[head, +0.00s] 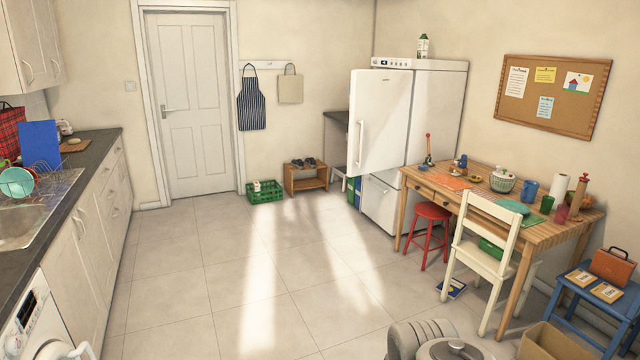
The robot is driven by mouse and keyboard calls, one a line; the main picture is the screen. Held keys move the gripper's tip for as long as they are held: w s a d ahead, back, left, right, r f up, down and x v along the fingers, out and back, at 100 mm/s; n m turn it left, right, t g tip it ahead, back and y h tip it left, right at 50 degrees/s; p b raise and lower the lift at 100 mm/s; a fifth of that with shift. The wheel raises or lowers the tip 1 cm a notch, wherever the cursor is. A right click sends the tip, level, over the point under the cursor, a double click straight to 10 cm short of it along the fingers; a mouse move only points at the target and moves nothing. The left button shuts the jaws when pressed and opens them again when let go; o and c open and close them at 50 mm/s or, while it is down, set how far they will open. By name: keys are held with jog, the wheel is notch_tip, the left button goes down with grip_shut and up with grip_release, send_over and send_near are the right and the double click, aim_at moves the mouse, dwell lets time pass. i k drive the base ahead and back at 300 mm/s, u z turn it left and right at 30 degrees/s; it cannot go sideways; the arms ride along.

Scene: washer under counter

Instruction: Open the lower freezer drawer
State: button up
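A tall white fridge-freezer (436,105) stands at the back wall, right of the middle. Its upper door (384,120) is swung open and faces me, with a vertical handle on it. Below the door, the white front of the lower freezer drawer (379,203) shows low down near the floor and looks shut. A dark handle line runs near its top, but detail is small. The wooden table's corner stands close to the right of the drawer front. My gripper is not in view.
A red stool (431,211), wooden table (540,236) and cream chair (482,225) stand to the right of the freezer front. A green crate (265,192) and a shoe bench (305,180) stand along the back wall. The tiled floor (240,270) in the middle is clear.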

aim_at(381, 201)
jog(key=i, duration=9.4)
jog(key=z, duration=1.6)
jog(key=i, duration=0.6)
jog(key=z, duration=3.25)
